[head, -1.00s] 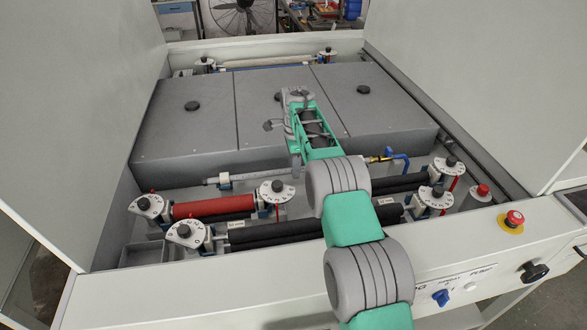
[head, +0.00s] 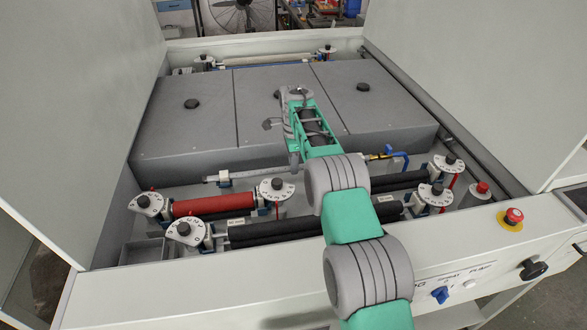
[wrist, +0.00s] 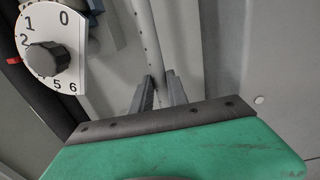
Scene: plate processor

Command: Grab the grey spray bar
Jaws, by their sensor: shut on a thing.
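The grey spray bar (head: 255,173) is a thin light-grey tube lying crosswise in the machine, in front of the dark grey covers. Its left end shows by a small white holder (head: 224,178). My gripper (head: 295,164) is at the bar's middle, coming down from above, and is shut on it. In the wrist view the bar (wrist: 146,40), with a row of small holes, runs down between the two fingers (wrist: 161,88). My arm hides part of the bar in the head view.
A red roller (head: 213,205) and black rollers (head: 275,232) with numbered dials lie in front of the bar. A dial (wrist: 47,50) is close to my gripper in the wrist view. Grey covers (head: 190,130) stand behind. A blue-handled valve (head: 398,155) is at the right.

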